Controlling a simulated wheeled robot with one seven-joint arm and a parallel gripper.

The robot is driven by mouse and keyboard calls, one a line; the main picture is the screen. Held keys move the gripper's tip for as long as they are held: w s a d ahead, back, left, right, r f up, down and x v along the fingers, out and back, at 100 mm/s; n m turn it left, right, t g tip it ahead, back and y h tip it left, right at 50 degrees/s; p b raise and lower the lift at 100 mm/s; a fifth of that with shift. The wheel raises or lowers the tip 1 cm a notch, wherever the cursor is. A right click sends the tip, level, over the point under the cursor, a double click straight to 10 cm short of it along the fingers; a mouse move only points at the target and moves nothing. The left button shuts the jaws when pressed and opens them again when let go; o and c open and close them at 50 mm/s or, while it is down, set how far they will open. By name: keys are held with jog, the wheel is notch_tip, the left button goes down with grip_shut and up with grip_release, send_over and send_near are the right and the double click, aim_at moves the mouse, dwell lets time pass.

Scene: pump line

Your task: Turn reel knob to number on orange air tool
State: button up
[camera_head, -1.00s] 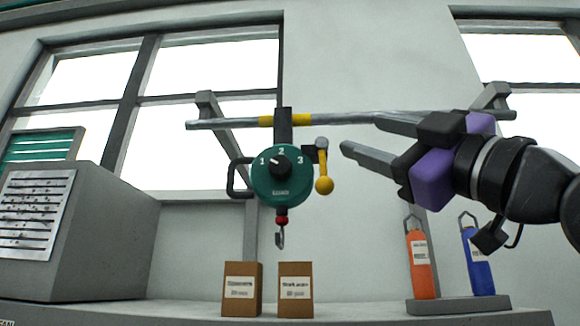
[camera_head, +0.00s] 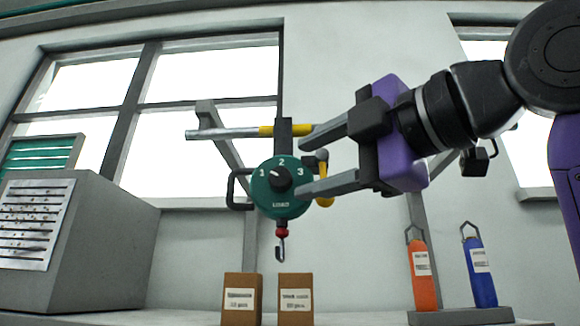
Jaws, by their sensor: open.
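A round green reel (camera_head: 268,200) hangs from a rail, its face marked 1, 2 and 3. Its black knob (camera_head: 280,179) sits at the centre; a pale mark on it seems to point up and left, towards 1. My gripper (camera_head: 304,168) is open and empty at the reel's right side. Its upper finger is level with the rail and its lower finger is in front of the reel's right edge; I cannot tell if it touches. The orange air tool (camera_head: 425,275) stands at the lower right with a white label, too small to read.
A blue tool (camera_head: 481,270) stands beside the orange one on a grey stand (camera_head: 461,315). Two brown boxes (camera_head: 242,298) are below the reel. A yellow-knobbed lever (camera_head: 324,190) is partly behind my gripper. A grey cabinet (camera_head: 75,235) is at left.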

aim_at(284, 178)
jog(key=shift+p+x, duration=0.75)
jog(key=shift+x, duration=1.75)
grip_shut()
